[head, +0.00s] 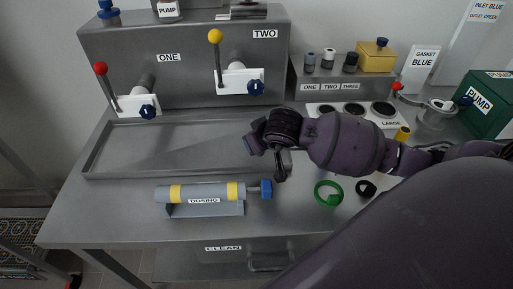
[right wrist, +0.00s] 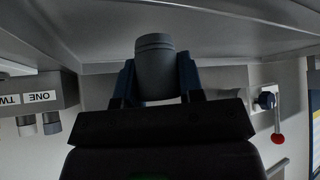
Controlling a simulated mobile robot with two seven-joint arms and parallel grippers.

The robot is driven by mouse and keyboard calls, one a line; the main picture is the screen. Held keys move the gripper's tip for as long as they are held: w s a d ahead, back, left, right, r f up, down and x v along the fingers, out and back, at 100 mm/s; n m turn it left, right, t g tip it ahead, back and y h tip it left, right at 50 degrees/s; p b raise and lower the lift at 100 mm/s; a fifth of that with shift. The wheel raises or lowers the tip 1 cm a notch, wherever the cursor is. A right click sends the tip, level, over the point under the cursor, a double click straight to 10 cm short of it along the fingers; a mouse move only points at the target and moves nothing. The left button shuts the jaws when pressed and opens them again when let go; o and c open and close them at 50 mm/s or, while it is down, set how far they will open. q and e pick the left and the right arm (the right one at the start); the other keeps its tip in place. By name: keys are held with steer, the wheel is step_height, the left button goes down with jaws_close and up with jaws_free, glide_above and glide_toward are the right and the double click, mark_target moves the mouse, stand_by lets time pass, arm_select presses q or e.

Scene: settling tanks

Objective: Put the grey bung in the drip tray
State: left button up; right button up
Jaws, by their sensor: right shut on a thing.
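My right gripper (right wrist: 158,75) is shut on the grey bung (right wrist: 155,60), a short grey cylinder that sticks out past the dark blue fingers. In the head view my right gripper (head: 254,143) is at the right end of the drip tray (head: 140,150); I cannot tell its height above the tray there. The bung is mostly hidden or too small to make out in that view. The drip tray is a wide, shallow grey metal tray below the valves, and its visible floor is empty. My left gripper is not in view.
Red-knobbed (head: 100,69) and yellow-knobbed (head: 215,37) levers stand behind the tray. A dosing cylinder (head: 205,193) lies in front of it. A green ring (head: 328,193) and a black ring (head: 366,188) lie to the right. Small bottles stand on the ONE-TWO-THREE block (head: 330,87).

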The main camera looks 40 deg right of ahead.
step_height(320, 180, down, 2)
steer(key=shift+f, duration=0.2)
steer(key=shift+f, duration=0.1)
steer(key=o, duration=1)
